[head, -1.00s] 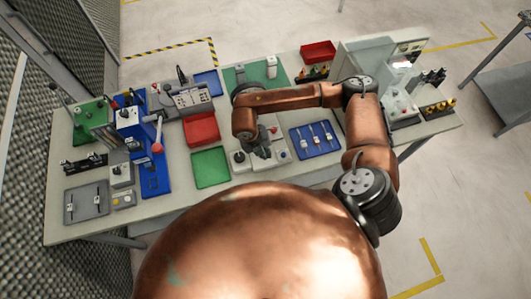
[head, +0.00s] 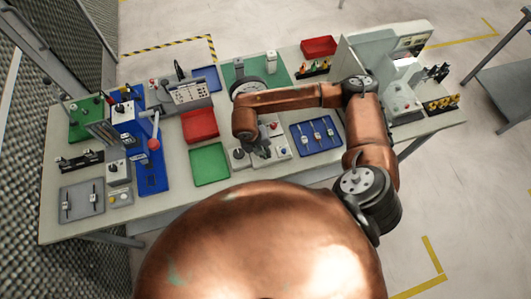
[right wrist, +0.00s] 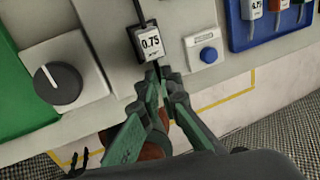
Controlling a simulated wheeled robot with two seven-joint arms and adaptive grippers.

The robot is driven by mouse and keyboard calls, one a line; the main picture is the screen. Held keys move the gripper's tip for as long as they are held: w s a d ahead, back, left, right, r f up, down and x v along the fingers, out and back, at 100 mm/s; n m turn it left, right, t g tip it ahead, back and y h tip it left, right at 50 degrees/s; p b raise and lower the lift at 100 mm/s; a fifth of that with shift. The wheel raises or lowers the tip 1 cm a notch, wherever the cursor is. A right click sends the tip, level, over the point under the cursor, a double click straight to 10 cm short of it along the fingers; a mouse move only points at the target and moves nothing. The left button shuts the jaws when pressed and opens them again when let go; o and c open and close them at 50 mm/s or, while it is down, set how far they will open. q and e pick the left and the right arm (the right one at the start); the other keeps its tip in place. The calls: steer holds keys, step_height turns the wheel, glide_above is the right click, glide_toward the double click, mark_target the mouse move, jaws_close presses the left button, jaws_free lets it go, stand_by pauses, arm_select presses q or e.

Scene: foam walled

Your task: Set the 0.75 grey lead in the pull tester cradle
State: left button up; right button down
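In the right wrist view a small dark piece with a white 0.75 label (right wrist: 149,42), which looks like the lead, has a dark wire running up from it and a thin end between my fingertips. My right gripper (right wrist: 160,76) looks closed on that thin end. In the head view the right gripper (head: 261,151) is low over a light grey bench unit (head: 278,150), seemingly the pull tester. The arm covers much of that unit. The wrist view shows its dark knob (right wrist: 60,83) and blue button (right wrist: 208,55). I cannot tell if the lead touches the cradle. My left gripper is not in view.
A blue tray (head: 299,146) with three labelled leads lies right of the unit. Left are an empty green tray (head: 209,165), a red bin (head: 200,126) and a blue-based lever press (head: 152,165). A grey tray (head: 82,213) stands far left. A pale enclosure stands right.

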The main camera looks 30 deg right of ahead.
steer(key=shift+f+b, duration=0.55)
steer(key=shift+f, duration=0.1)
steer(key=c, duration=2.1)
jaws_free()
steer(key=shift+r, duration=0.1)
steer(key=v, duration=1.2)
